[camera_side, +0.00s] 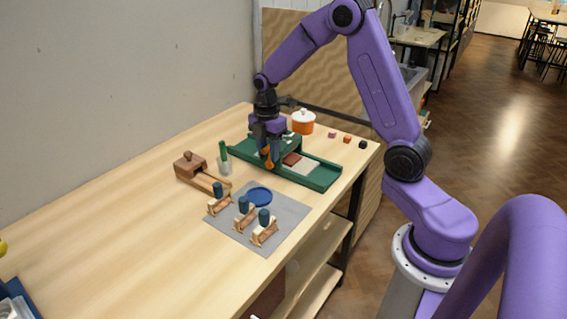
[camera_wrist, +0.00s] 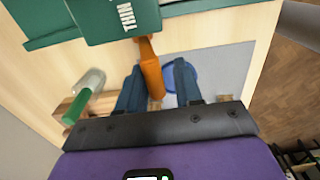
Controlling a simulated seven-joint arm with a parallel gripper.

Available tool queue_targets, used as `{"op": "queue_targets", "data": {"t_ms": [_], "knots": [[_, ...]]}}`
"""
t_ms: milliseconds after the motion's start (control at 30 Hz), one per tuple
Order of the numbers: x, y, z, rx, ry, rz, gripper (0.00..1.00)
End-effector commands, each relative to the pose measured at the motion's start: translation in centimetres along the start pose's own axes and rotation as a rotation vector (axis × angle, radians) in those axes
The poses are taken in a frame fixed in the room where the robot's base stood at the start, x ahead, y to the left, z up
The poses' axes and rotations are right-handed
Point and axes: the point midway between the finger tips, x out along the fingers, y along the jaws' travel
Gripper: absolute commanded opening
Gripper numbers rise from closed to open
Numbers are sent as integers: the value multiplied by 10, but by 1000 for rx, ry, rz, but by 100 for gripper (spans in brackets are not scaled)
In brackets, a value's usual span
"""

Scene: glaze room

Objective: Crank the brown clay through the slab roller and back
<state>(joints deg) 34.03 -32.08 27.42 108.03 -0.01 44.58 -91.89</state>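The slab roller is a long green bed (camera_side: 325,178) with a raised green housing, lettered "THIN" in the wrist view (camera_wrist: 115,17). The brown clay (camera_side: 291,159) is a flat slab on the bed, with a pale piece (camera_side: 304,166) on its right; the clay is not visible in the wrist view. The orange crank handle (camera_side: 268,160) also shows in the wrist view (camera_wrist: 150,68). My gripper (camera_side: 267,146) is over the crank side of the roller. In the wrist view its fingers (camera_wrist: 159,80) are apart, with the handle between or just beyond their tips and gaps visible beside it.
A grey mat (camera_side: 288,213) holds a blue dish (camera_side: 259,196) and several wooden stands with dark-topped pieces. A wooden block tool (camera_side: 188,165) and a cup with a green-handled tool (camera_side: 224,165) stand left. An orange pot (camera_side: 303,122) and small cubes (camera_side: 347,139) are behind the roller.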

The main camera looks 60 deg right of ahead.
Motion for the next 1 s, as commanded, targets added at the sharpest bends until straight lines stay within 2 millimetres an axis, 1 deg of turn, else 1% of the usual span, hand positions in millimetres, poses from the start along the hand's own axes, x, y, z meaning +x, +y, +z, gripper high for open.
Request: {"op": "queue_targets", "data": {"t_ms": [367, 800, 1000], "knots": [[0, -3, 0, 0, 0, -1, 34], [11, -26, 0, 0, 0, -3, 34], [13, -30, 1, 0, 0, -1, 34]]}}
